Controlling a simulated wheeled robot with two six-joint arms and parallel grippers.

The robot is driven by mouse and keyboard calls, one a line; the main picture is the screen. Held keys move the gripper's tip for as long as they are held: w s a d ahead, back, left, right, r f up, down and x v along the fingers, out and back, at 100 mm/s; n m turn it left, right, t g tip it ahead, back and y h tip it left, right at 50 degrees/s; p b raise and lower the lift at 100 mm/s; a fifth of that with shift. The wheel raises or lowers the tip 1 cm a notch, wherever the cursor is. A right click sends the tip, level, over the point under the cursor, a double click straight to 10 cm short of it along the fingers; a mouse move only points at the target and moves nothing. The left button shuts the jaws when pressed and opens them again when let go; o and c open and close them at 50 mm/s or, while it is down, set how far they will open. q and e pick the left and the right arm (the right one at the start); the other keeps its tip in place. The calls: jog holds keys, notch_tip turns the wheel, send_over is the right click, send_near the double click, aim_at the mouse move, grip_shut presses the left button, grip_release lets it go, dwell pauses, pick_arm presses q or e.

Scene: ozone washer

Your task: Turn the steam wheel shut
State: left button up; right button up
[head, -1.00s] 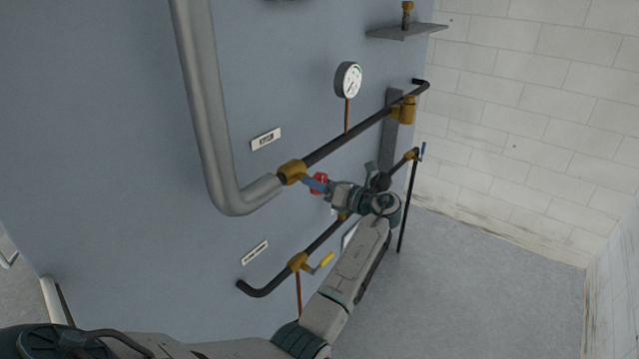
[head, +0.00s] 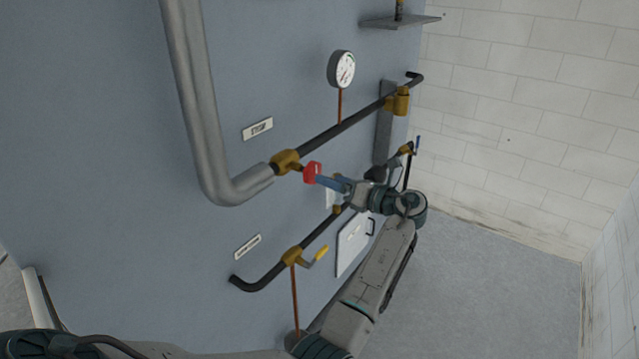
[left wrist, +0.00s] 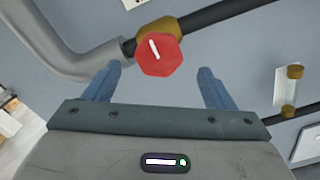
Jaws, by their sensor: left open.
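The red steam wheel (head: 312,172) sits on a brass valve (head: 286,161) in the upper pipe, below the label plate on the grey-blue panel. In the left wrist view the wheel (left wrist: 159,51) shows face-on with a white mark, slightly tilted from vertical. My left gripper (head: 328,182) is open, its blue fingers pointing at the wheel. In the left wrist view the two fingertips (left wrist: 160,70) stand apart, with the wheel just beyond and between them. I cannot tell if they touch it. My right gripper is not in view.
A thick grey pipe (head: 190,100) bends into the valve from the left. A lower pipe carries a yellow-handled valve (head: 318,254). A gauge (head: 341,69) stands above, and a white hatch (head: 353,243) is beside my arm. Open floor (head: 480,280) lies to the right.

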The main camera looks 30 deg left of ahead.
pick_arm(q)
jog(key=shift+s+d+b, duration=0.15)
jog(key=shift+d+b, duration=0.45)
jog(key=shift+d, duration=1.35)
